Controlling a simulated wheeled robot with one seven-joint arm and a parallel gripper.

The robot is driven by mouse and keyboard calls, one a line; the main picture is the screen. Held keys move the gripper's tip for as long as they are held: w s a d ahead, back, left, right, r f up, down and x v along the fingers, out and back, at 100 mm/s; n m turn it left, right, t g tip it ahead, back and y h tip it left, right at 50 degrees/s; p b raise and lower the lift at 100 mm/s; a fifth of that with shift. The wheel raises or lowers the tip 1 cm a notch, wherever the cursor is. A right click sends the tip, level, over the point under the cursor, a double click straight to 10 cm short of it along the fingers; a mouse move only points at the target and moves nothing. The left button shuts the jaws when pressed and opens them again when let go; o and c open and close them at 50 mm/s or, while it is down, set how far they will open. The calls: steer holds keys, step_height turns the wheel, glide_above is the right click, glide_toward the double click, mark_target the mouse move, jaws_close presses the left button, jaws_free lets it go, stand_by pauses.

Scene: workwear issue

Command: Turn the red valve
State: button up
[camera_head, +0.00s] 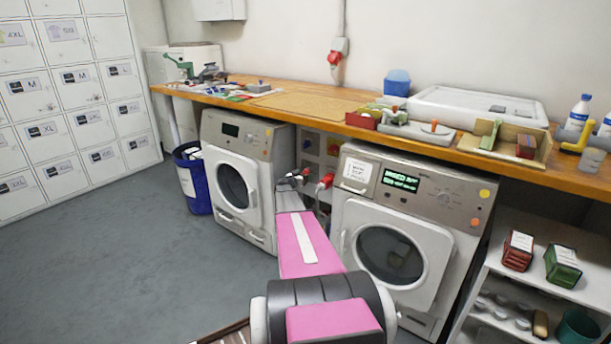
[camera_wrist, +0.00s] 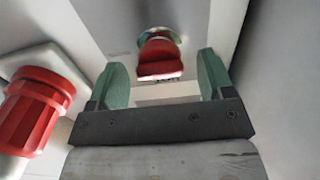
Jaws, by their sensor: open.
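The red valve (camera_wrist: 158,58) shows in the wrist view, with a flat red handle and a pale metal collar, on a light grey surface. My gripper (camera_wrist: 162,78) is open, its two green finger pads apart. In the picture, the handle lies between the pads with a gap on each side. I cannot tell whether it is within the fingers' depth, and no contact shows. In the head view my pink arm reaches into the gap between the two washing machines. The gripper there is mostly hidden, and I cannot tell which red part is the valve.
A large red plug (camera_wrist: 30,108) stands close to the left of my gripper. The left washer (camera_head: 235,185) and right washer (camera_head: 400,245) flank the narrow gap. The wooden worktop (camera_head: 290,103) runs above. A blue bin (camera_head: 194,180) stands left; the floor there is clear.

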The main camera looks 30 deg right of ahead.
steer(key=shift+x, duration=0.9)
steer(key=c, duration=0.9)
